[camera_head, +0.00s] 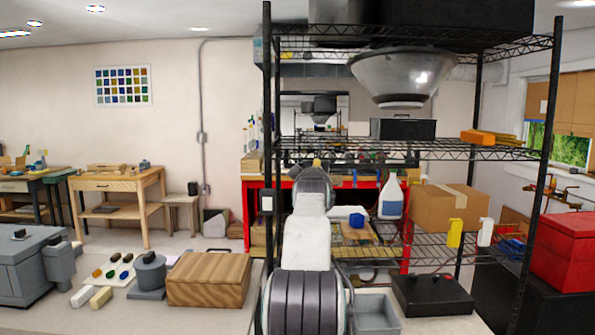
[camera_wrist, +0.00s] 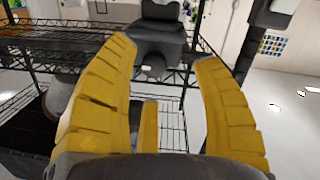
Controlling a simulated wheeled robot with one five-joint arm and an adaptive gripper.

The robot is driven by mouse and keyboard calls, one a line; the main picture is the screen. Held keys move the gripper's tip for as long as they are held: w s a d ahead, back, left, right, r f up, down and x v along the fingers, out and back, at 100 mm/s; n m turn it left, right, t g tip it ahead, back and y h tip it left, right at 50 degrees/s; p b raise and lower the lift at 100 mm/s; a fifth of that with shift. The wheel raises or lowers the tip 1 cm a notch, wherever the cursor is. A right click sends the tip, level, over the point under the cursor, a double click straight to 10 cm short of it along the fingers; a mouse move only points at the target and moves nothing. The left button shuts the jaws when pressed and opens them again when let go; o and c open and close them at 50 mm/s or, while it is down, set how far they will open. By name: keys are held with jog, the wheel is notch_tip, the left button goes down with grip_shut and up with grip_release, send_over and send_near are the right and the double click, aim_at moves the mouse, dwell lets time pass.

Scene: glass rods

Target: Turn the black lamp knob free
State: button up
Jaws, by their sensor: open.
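My gripper (camera_wrist: 166,58) is open in the wrist view, its two yellow ribbed fingers wide apart with nothing between them. A dark grey rounded body (camera_wrist: 160,35) with a small dark part below it shows beyond the fingertips; I cannot tell what it is. In the camera_head view my arm stands upright in front of the black wire shelf (camera_head: 350,152) and mostly hides the gripper. I cannot pick out the black lamp knob with certainty in either view. A large grey dome (camera_head: 402,75), perhaps a lamp, hangs under the top shelf.
A black box (camera_head: 402,129) and an orange block (camera_head: 477,137) sit on the middle shelf. A cardboard box (camera_head: 448,207) and a blue-and-white bottle (camera_head: 391,196) stand lower. The shelf's posts and wire decks are close around my arm. A wooden box (camera_head: 209,278) lies left.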

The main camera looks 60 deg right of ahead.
jog(key=shift+n+t+h, duration=0.3)
jog(key=shift+n+h, duration=0.2)
jog(key=shift+n, duration=0.2)
jog(key=shift+s+r+p+x, duration=0.1)
jog(key=shift+r+p+x, duration=0.2)
jog(key=shift+p+x, duration=1.05)
jog(key=shift+s+r+p+x, duration=0.1)
jog(key=shift+r+p+x, duration=0.2)
jog(key=shift+p+x, duration=1.05)
jog(key=shift+s+r+p+x, duration=0.1)
jog(key=shift+r+p+x, duration=0.2)
jog(key=shift+p+x, duration=1.05)
jog(key=shift+o, duration=0.2)
jog(key=shift+d, duration=0.15)
